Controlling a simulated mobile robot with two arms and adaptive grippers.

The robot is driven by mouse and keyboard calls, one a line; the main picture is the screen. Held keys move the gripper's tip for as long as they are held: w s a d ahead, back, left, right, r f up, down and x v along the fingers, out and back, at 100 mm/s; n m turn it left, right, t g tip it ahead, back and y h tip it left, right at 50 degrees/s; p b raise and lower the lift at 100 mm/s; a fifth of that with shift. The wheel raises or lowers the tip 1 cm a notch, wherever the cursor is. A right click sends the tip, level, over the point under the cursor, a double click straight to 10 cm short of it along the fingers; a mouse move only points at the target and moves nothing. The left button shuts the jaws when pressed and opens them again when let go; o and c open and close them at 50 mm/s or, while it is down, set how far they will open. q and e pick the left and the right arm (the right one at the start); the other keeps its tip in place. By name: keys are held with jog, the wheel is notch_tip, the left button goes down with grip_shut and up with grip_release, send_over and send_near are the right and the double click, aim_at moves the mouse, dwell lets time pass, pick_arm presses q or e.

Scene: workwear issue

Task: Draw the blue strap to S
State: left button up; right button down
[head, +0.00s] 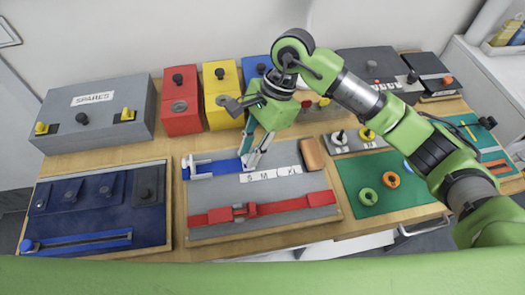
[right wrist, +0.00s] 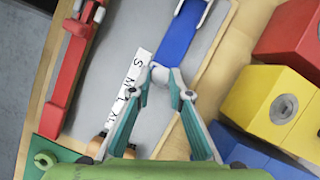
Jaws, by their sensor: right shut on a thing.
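The blue strap (head: 222,167) lies flat along the upper left of a grey board (head: 215,230), through a white guide (head: 188,167). In the right wrist view it also shows as a blue band (right wrist: 182,32). My right gripper (head: 249,161) is shut on the strap's free end, and its fingertips (right wrist: 163,78) hide the very tip. A white label strip (head: 270,174) with S, M, L and more runs beside the strap's line, and S (right wrist: 137,62) is at its strap-side end. The held end is close to S; exact alignment is unclear. My left gripper is not in view.
A red strap with a buckle (head: 240,212) crosses the board's front. A tan block (head: 312,153) sits at its right end. Red (head: 181,118) and yellow (head: 217,75) boxes stand behind. A blue panel (head: 60,222) lies left, a green mat (head: 370,203) right.

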jog(key=shift+a, duration=0.35)
jog(key=shift+s, duration=0.1)
jog(key=c, duration=2.1)
grip_release()
jog(key=shift+c, duration=0.2)
jog(key=shift+o, duration=1.3)
jog(key=shift+a, duration=0.1)
jog(key=shift+r, duration=0.15)
jog(key=v, duration=1.2)
